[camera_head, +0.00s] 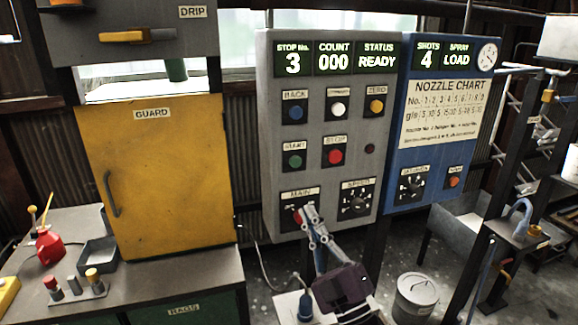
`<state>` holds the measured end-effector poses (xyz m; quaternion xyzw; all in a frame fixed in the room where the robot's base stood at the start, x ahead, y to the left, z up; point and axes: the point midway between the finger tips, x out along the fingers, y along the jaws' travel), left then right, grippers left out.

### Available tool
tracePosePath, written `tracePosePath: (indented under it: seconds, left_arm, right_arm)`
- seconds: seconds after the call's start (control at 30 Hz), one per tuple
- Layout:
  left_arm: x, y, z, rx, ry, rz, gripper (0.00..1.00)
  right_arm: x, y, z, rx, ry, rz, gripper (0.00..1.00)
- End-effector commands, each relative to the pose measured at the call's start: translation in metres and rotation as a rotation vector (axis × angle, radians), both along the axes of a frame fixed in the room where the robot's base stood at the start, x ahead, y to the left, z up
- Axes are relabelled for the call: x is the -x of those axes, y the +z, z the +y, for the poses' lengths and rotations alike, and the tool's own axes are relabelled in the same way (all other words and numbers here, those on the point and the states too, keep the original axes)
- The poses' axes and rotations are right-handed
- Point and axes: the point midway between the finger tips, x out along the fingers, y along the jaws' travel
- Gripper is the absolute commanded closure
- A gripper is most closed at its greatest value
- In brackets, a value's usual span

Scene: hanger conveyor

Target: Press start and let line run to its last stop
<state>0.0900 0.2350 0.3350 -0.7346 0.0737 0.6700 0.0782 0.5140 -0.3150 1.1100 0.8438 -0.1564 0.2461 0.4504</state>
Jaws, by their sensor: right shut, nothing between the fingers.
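The grey control panel (268,150) stands in the middle. Its displays read STOP No. 3 (293,60), COUNT 000 (333,58) and STATUS READY (378,57). The green START button (295,161) is at left in the middle row, with the red STOP button (336,156) beside it. Lower down are the red MAIN switch (297,215) and a black dial (357,204). My right gripper (309,212) is shut and empty, its tips overlapping the MAIN switch's edge, below START; I cannot tell whether they touch. My left gripper is not in view.
The blue spray panel (398,150) adjoins on the right, reading SHOTS 4 and SPRAY LOAD. The yellow GUARD door (165,190) stands shut at left, above a bench with a red can (50,248).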

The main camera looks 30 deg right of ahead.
Motion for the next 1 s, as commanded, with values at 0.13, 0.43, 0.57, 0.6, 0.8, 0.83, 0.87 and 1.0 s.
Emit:
tracePosePath:
  seconds: [0.13,0.43,0.57,0.6,0.8,0.83,0.87,1.0]
  left_arm:
    - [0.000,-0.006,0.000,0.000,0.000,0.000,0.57]
    - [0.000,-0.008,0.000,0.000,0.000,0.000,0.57]
    - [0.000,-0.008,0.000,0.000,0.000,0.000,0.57]
    - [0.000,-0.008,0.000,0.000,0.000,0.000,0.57]
    - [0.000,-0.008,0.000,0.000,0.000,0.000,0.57]
    - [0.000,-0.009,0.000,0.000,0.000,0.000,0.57]
    - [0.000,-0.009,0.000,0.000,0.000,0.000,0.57]
    - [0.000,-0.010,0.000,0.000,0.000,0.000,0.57]
  right_arm:
    - [0.025,0.044,0.002,0.055,-0.027,-0.114,1.00]
    - [0.044,0.073,0.004,0.092,-0.050,-0.187,1.00]
    - [0.044,0.073,0.004,0.091,-0.050,-0.187,1.00]
    - [0.044,0.073,0.005,0.091,-0.050,-0.187,1.00]
    - [0.040,0.073,0.004,0.091,-0.048,-0.187,1.00]
    - [0.038,0.073,0.003,0.091,-0.048,-0.187,1.00]
    - [0.035,0.073,0.003,0.090,-0.048,-0.187,1.00]
    - [0.019,0.073,-0.001,0.092,-0.048,-0.188,1.00]
